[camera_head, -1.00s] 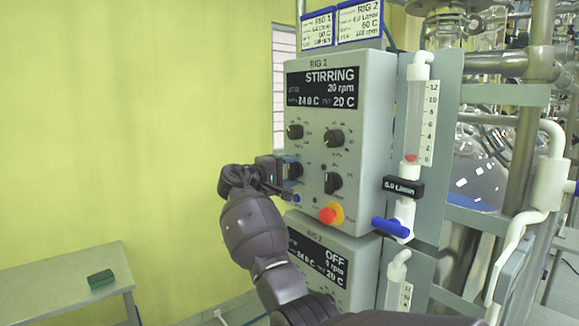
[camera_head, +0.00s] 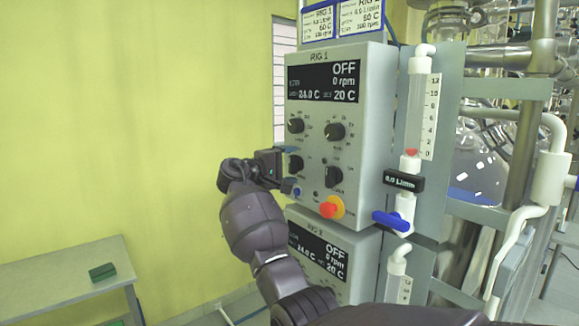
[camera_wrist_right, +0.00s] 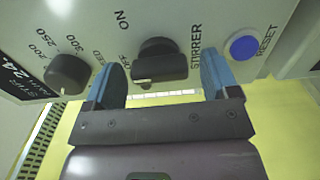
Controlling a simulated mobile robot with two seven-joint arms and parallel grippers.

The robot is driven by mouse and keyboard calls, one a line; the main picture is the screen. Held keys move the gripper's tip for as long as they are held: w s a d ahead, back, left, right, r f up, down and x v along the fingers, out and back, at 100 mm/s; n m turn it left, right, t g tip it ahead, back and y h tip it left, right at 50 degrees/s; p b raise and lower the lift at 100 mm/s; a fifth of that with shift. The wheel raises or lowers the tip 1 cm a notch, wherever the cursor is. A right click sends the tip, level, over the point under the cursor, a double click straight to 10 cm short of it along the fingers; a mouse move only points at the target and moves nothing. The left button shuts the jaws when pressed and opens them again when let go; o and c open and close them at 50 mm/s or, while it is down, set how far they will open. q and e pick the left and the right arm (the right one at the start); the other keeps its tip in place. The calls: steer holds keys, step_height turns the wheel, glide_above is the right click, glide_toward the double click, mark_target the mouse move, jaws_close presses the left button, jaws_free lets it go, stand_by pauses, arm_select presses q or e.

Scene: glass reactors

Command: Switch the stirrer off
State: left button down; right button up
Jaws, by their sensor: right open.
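The grey RIG 1 control box (camera_head: 345,115) has a black display (camera_head: 323,80) that reads OFF, 0 rpm. The black stirrer knob (camera_wrist_right: 160,60) sits between the two blue fingers of my right gripper (camera_wrist_right: 165,82) in the right wrist view, with gaps on both sides. ON and OFF are printed to its left, STIRRER to its right. In the head view the stirrer knob (camera_head: 296,164) is at the box's left edge, beside my right gripper (camera_head: 285,168), which is open. My left gripper is out of view.
A blue RESET button (camera_wrist_right: 243,47) is close to one finger. A red stop button (camera_head: 330,207) and other knobs are on the box. A flowmeter (camera_head: 414,120) with a blue valve handle (camera_head: 390,222) stands to the right. RIG 2's box (camera_head: 330,250) is below.

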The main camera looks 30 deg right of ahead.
steer(key=a+b, duration=0.2)
steer(key=a, duration=0.8)
steer(key=shift+s+a, duration=0.3)
steer(key=shift+s, duration=0.1)
